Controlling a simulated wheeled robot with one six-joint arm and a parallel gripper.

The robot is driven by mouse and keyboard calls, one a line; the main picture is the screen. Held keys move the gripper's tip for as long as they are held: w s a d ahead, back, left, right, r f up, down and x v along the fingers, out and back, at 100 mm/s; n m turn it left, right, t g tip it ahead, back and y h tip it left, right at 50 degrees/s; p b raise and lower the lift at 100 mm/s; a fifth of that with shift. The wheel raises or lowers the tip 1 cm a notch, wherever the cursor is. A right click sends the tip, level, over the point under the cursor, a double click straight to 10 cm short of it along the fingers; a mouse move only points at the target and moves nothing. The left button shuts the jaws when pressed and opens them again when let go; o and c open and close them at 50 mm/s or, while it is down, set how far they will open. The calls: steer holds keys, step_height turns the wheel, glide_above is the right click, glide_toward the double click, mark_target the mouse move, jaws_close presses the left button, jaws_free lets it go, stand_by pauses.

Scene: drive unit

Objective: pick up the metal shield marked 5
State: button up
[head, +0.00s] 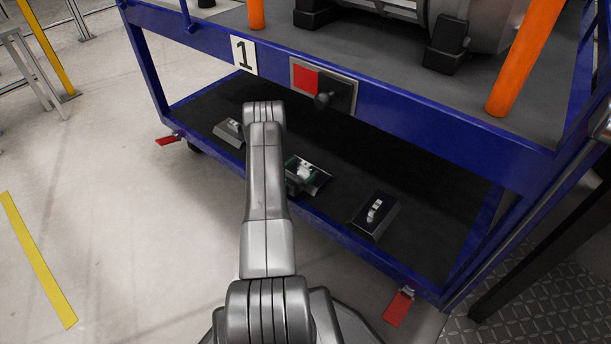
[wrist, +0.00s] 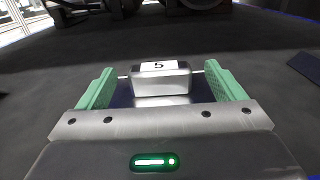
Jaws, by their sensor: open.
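The metal shield marked 5 (wrist: 160,82) shows in the wrist view as a silver block with a white label on its top edge. It sits on the dark surface between the two green fingers of my gripper (wrist: 160,76). The fingers are open, one on each side of the block, with a gap seen on both sides. In the head view my gripper (head: 301,172) is low over the middle of the cart's lower shelf, partly hidden by my arm. It covers most of the shield there, so the label cannot be read in that view.
The blue cart's lower shelf (head: 432,208) has a dark mat. Another metal piece (head: 230,130) lies to the left and one (head: 373,214) to the right. The upper deck (head: 400,85) overhangs the shelf, with a red-and-black switch panel (head: 322,86) on its front rail.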

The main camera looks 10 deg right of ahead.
steer(key=shift+w, duration=0.1)
steer(key=c, duration=1.2)
